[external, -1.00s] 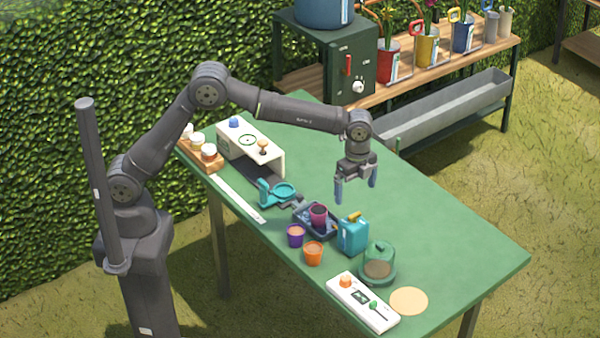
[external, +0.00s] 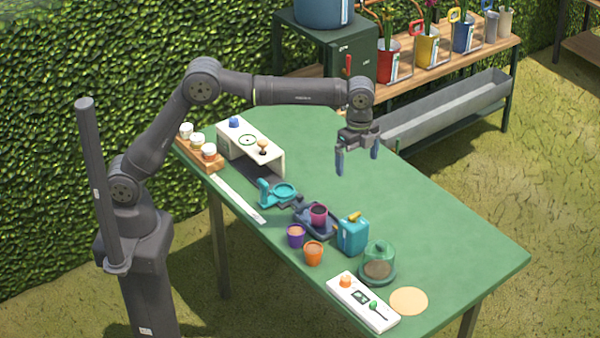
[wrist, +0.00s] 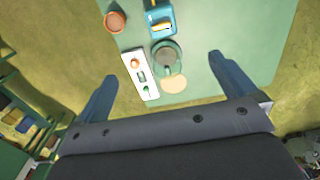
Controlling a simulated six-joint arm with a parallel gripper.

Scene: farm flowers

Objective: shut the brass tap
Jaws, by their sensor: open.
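I cannot make out a clear brass tap. The blue barrel (external: 322,12) stands on a green cabinet (external: 312,48) at the top, cut off by the frame edge. My gripper (external: 357,163) is open and empty, pointing down above the table, below and in front of the cabinet. Its fingers are wide apart in the wrist view (wrist: 162,68).
The green table (external: 440,235) holds pots, a glass cloche (external: 379,258), a white control panel (external: 362,302) and a white stand (external: 272,155) along its near side. A shelf with flower pots (external: 427,45) and a grey trough (external: 445,115) stand behind. The table's right side is mostly clear.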

